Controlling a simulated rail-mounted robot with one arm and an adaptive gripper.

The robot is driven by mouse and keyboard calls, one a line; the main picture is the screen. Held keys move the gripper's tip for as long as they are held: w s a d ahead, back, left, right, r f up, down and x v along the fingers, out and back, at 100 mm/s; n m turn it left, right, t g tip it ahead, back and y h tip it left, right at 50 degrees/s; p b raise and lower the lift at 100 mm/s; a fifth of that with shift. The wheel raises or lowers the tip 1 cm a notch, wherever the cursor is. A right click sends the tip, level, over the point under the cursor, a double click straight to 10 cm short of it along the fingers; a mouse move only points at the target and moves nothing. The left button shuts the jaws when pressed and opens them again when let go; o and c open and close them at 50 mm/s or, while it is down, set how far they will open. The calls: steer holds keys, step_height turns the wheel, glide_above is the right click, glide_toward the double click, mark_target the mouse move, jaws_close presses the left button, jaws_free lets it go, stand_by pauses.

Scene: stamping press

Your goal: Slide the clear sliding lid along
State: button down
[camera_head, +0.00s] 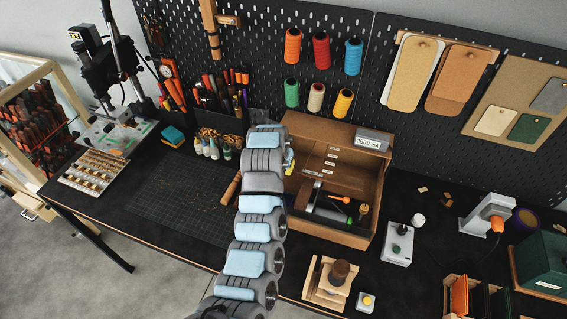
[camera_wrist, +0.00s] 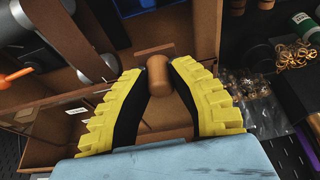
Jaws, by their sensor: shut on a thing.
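A brown wooden box (camera_head: 325,234) with an open front compartment stands right of my arm in the head view. My gripper (camera_head: 289,162) is at its left side, mostly hidden behind my arm. In the wrist view my gripper's yellow fingers (camera_wrist: 157,73) are closed around a small rounded wooden knob (camera_wrist: 158,82). The brown box walls (camera_wrist: 206,28) show around it in that view.
Inside the box lie a grey cylinder (camera_head: 331,214) and an orange tool (camera_head: 340,199). A labelled grey box (camera_head: 374,140) sits at its back right corner. A dark cutting mat (camera_head: 180,198) lies left of my arm. A grey switch box (camera_head: 398,244) stands to the right.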

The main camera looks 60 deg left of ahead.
steer(key=s+d+p, duration=0.3)
steer(key=s+d, duration=0.5)
steer(key=s, duration=0.1)
steer(key=shift+d, duration=0.3)
steer(key=c, duration=0.9)
jaws_free()
steer(key=shift+c, duration=0.2)
steer(key=shift+s+d+r, duration=0.1)
steer(key=shift+s+r, duration=0.05)
steer(key=shift+r, duration=0.3)
steer(key=s+d, duration=0.8)
steer(key=shift+s+d, duration=0.2)
steer(key=shift+s, duration=0.2)
stand_by(0.3)
steer(key=shift+r, duration=0.1)
